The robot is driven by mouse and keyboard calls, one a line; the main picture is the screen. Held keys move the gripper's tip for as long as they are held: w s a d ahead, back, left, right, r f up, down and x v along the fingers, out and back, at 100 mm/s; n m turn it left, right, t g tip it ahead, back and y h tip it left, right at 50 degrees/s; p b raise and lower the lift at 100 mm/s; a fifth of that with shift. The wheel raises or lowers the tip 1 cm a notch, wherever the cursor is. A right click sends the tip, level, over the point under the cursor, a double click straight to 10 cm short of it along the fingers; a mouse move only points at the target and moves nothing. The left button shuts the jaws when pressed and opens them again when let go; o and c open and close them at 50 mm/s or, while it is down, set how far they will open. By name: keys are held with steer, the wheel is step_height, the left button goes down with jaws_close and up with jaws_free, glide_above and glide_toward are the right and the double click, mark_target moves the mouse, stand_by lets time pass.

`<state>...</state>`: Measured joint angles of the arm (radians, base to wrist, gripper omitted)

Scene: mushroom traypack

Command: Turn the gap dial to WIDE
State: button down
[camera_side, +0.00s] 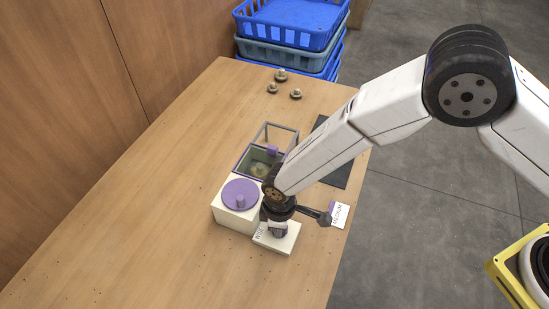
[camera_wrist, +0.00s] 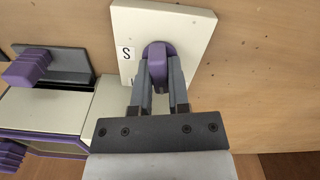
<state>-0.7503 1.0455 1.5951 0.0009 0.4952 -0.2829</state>
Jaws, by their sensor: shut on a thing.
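The gap dial's cream plate (camera_side: 290,243) lies on the table at the front, beside the cream box; it also shows in the wrist view (camera_wrist: 190,25). A purple knob (camera_wrist: 157,52) stands on this plate. My gripper (camera_wrist: 159,95) is shut on the knob, one grey finger on each side. In the side view my gripper (camera_side: 277,227) hides the knob. A white label with an S (camera_wrist: 126,54) is on the plate, left of the knob. Another label on the plate's left edge (camera_side: 259,233) is too small to read surely. Which mark the knob points to is unclear.
A cream box (camera_side: 232,217) with a purple disc (camera_side: 240,191) stands just left of my gripper. Behind it is a clear-walled, purple-edged box (camera_side: 243,158). A MEDIUM card (camera_side: 339,214) lies right. Several mushrooms (camera_side: 281,75) and blue crates (camera_side: 290,22) are at the back. The left table is clear.

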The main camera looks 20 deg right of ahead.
steer(key=shift+s+d+f+n, duration=0.15)
steer(key=shift+n, duration=0.65)
steer(key=shift+s+d+f+n, duration=0.1)
steer(key=shift+f+n, duration=0.05)
steer(key=shift+n, duration=0.65)
steer(key=c, duration=0.6)
jaws_free()
steer(key=shift+r, duration=0.15)
steer(key=shift+w+a+r, duration=0.1)
steer(key=shift+r, duration=1.05)
steer(key=shift+w+a+r, duration=0.1)
steer(key=shift+r, duration=1.05)
steer(key=shift+d, duration=0.1)
